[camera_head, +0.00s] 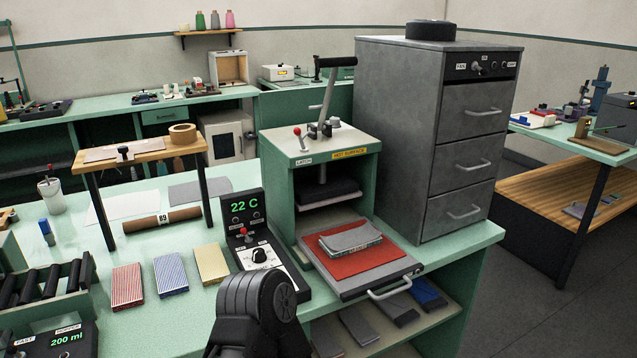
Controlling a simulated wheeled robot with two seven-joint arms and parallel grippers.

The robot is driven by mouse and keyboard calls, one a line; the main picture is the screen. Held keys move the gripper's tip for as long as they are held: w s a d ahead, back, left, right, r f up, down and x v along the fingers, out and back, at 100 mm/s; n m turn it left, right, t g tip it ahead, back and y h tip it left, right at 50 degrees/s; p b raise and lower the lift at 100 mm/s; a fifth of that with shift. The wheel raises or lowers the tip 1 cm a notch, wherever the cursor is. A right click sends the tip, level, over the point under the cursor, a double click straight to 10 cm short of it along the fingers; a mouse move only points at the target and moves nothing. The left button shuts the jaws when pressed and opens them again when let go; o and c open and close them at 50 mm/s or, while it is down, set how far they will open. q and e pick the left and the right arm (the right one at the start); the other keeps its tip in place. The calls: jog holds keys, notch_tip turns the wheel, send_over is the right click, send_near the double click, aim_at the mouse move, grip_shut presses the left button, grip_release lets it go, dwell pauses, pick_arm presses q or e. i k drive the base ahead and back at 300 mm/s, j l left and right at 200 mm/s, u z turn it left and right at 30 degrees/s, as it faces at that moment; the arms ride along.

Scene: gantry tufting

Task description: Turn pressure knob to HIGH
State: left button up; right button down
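A green heat press (283,165) with a "HOT SURFACE" label stands right of centre on the bench. Its top carries a long black-handled lever (334,62), a red-tipped latch lever (299,136) and small grey fittings (334,123). In front of it on the left, a black control box (241,205) reads "22 C". A round black knob (259,255) with a white pointer sits on a white dial there, beside a red-tipped switch (244,232). The dial markings are too small to read, and I cannot tell which control sets pressure. Neither of my grippers shows.
The press's tray (342,292) is pulled out, with a red pad and grey cloth. A grey drawer cabinet (398,130) stands to the right. Striped packets (127,287), a small wooden stand (105,161) and rollers (45,285) are left. My black arm part covers the bottom middle.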

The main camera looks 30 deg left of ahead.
aim_at(336, 121)
jog(key=k, duration=0.7)
jog(key=i+u, duration=0.15)
jog(key=u, duration=1.05)
jog(key=i+l, duration=0.2)
jog(key=l, duration=0.25)
jog(key=i+l, duration=0.2)
jog(key=l, duration=0.25)
jog(key=i+l, duration=0.15)
jog(key=l, duration=0.25)
jog(key=i+l, duration=0.2)
jog(key=l, duration=0.25)
jog(key=i+l, duration=0.2)
jog(key=l, duration=0.25)
jog(key=i+l, duration=0.2)
jog(key=l, duration=0.25)
jog(key=i+l, duration=0.2)
jog(key=l, duration=0.2)
jog(key=i+l, duration=0.15)
jog(key=l, duration=0.3)
jog(key=k+l+z, duration=0.15)
jog(key=k+j+u, duration=0.15)
jog(key=k+l, duration=0.05)
